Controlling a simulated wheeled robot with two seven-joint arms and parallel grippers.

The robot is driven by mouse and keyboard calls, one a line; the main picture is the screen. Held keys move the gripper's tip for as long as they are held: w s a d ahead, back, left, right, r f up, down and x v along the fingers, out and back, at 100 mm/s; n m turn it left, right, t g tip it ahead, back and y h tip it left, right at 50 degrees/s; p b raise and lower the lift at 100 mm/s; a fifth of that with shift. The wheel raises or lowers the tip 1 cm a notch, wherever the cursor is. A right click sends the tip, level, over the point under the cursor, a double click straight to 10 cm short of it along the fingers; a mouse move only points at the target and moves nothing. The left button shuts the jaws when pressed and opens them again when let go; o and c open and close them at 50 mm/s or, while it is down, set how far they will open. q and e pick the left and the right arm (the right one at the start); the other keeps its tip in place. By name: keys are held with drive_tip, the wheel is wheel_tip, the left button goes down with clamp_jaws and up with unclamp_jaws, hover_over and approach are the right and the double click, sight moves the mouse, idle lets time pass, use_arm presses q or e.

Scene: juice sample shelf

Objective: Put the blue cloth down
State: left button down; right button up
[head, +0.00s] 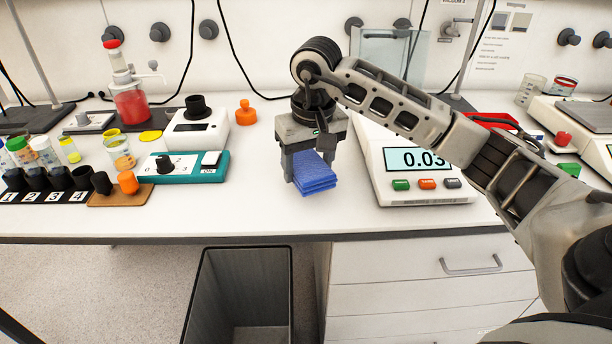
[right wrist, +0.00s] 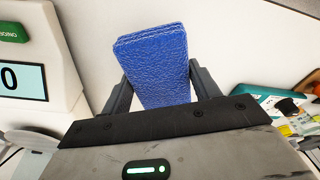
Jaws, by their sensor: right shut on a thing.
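The blue cloth (head: 313,174) is a folded stack with a textured face, in the middle of the head view near the bench's front edge. My right gripper (head: 304,172) is shut on it, coming down from above, with a finger on each side. In the right wrist view the cloth (right wrist: 155,65) sits between the two fingers of the gripper (right wrist: 153,85). It hangs at or just above the white bench; I cannot tell whether it touches. My left gripper is not in view.
A balance (head: 412,165) stands close to the right of the cloth. A teal device (head: 185,168) with a knob stands to the left, and an orange stopper (head: 246,113) behind. A dark open bin (head: 241,290) stands on the floor below the edge. The bench (head: 255,195) around the cloth is clear.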

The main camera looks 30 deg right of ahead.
drive_tip(key=f, duration=0.3)
drive_tip(key=shift+w+f+p, duration=0.2)
drive_tip(key=shift+w+p, duration=0.15)
drive_tip(key=shift+p, duration=0.05)
drive_tip(key=shift+f, duration=0.3)
